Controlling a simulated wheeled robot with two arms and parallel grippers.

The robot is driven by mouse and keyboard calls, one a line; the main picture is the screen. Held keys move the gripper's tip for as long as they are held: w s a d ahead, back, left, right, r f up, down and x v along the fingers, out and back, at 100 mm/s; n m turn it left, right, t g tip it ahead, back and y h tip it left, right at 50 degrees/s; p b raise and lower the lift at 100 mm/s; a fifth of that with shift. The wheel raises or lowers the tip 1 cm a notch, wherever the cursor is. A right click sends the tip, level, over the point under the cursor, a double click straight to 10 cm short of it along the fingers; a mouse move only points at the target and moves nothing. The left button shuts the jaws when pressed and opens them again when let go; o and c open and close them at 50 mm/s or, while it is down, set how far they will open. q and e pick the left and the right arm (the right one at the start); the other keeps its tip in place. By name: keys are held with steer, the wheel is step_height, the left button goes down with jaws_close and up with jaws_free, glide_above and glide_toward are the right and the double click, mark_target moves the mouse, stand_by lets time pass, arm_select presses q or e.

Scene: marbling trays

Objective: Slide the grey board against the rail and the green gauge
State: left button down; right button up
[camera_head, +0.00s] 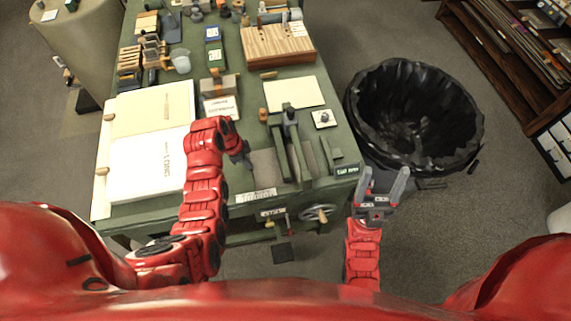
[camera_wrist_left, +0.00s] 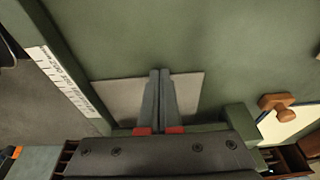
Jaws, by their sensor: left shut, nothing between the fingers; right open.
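The grey board (camera_head: 265,164) lies flat on the green table near its front edge. It also shows in the left wrist view (camera_wrist_left: 118,96), partly hidden by my fingers. My left gripper (camera_head: 247,164) is shut and empty at the board's left side; in the left wrist view its fingertips (camera_wrist_left: 160,74) overlap the board, and I cannot tell whether they touch it. A green upright bar (camera_head: 281,152) stands just right of the board. I cannot tell which green part is the rail and which the gauge. My right gripper (camera_head: 382,184) is open and empty, off the table's front right corner.
White sheets on a board (camera_head: 150,165) lie to the left. A cream panel (camera_head: 293,93), a wooden block (camera_head: 278,44) and small tools stand farther back. A black bin (camera_head: 412,115) stands right of the table. A handwheel (camera_head: 318,213) is below the front edge.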

arm_select(q)
steer(key=shift+s+d+f, duration=0.1)
steer(key=shift+s+d, duration=0.05)
steer(key=shift+d, duration=1.1)
stand_by(0.4)
steer(key=shift+a+r, duration=0.15)
steer(key=shift+r, duration=0.5)
steer(key=shift+v, duration=2)
steer(key=shift+w, duration=0.3)
